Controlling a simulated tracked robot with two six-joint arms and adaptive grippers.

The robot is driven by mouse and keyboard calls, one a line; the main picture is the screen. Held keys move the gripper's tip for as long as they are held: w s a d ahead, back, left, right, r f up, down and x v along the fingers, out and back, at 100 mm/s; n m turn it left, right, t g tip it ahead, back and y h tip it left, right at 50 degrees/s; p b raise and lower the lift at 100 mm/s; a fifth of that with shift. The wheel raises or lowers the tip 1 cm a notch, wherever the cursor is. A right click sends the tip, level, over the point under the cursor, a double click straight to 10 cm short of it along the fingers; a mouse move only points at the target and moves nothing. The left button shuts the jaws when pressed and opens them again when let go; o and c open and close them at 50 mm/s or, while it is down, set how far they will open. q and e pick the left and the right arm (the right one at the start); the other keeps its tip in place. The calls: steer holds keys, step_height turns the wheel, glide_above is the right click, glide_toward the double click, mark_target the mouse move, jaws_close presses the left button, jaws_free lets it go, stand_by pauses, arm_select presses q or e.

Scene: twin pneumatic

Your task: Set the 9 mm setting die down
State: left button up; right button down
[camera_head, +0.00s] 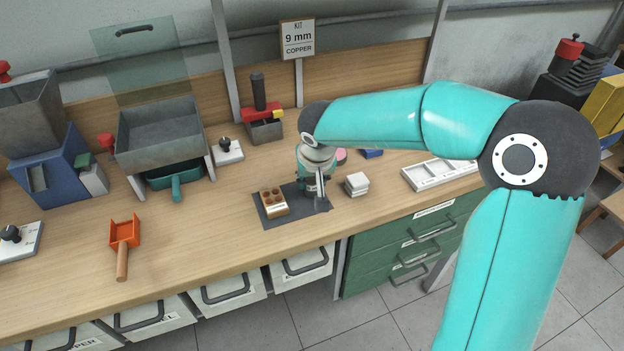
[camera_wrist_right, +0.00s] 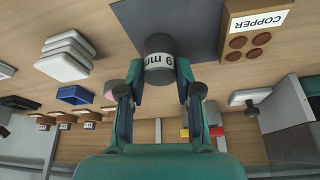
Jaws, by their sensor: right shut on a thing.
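The 9 mm setting die is a dark grey cylinder with a white "9 mm" label; in the right wrist view the die (camera_wrist_right: 159,55) sits between the fingertips. My right gripper (camera_wrist_right: 160,80) is shut on it. In the head view the right gripper (camera_head: 316,190) points down over the right part of the dark mat (camera_head: 289,217), beside the copper box. The arm and fingers hide much of the die there. I cannot tell whether the die touches the mat. My left gripper is not in view.
A small box labelled COPPER (camera_head: 274,203) with round brown pieces stands on the mat, left of the gripper. A stack of white pads (camera_head: 356,184) is close on the right. A white tray (camera_head: 437,173) lies farther right. An orange scoop (camera_head: 124,240) lies left; bench between is clear.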

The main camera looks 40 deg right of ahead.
steer(key=shift+f, duration=0.15)
steer(key=c, duration=0.8)
jaws_free()
steer(key=shift+r, duration=0.3)
steer(key=v, duration=1.1)
steer(key=shift+s+r, duration=0.25)
steer(key=shift+r, duration=0.05)
steer(key=shift+a, duration=0.1)
